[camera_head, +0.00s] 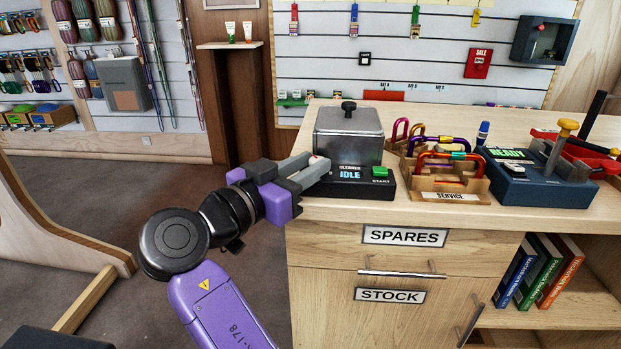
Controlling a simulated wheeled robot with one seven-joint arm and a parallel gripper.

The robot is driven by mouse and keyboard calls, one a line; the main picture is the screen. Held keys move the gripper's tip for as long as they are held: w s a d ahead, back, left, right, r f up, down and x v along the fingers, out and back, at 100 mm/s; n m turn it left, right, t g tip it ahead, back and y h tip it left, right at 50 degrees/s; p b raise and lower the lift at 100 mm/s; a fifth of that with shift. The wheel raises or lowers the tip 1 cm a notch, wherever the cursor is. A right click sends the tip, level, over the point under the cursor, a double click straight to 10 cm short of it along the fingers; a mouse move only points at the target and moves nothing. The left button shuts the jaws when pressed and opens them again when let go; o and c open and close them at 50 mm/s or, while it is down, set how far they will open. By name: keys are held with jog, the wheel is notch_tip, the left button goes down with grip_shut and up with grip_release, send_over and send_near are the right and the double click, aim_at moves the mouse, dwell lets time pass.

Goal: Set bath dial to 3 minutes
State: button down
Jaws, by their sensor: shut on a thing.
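The bath is a grey metal tank (348,135) with a black knobbed lid, on a black base (362,184) at the counter's left end. The base's display reads IDLE in blue, and a green START button (380,171) is at its right. My gripper (317,168) reaches in from the left and is shut on the dial (316,159) at the base's left front. Only a small pale part of the dial with a red mark shows between the fingers. Its setting cannot be read.
A wooden SERVICE rack (447,197) with several coloured carabiners stands right of the bath. Further right is a blue device (540,185) reading READY, with a yellow-knobbed lever. The wooden counter (330,210) has a narrow bare strip in front.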

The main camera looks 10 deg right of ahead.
jog(key=shift+w+m+g+h, duration=0.1)
jog(key=shift+m+g+h, duration=0.4)
jog(key=shift+g, duration=0.1)
jog(key=shift+f, duration=0.1)
jog(key=c, duration=1.2)
grip_release()
jog(key=shift+o, duration=0.2)
jog(key=v, duration=0.8)
jog(key=shift+w, duration=0.1)
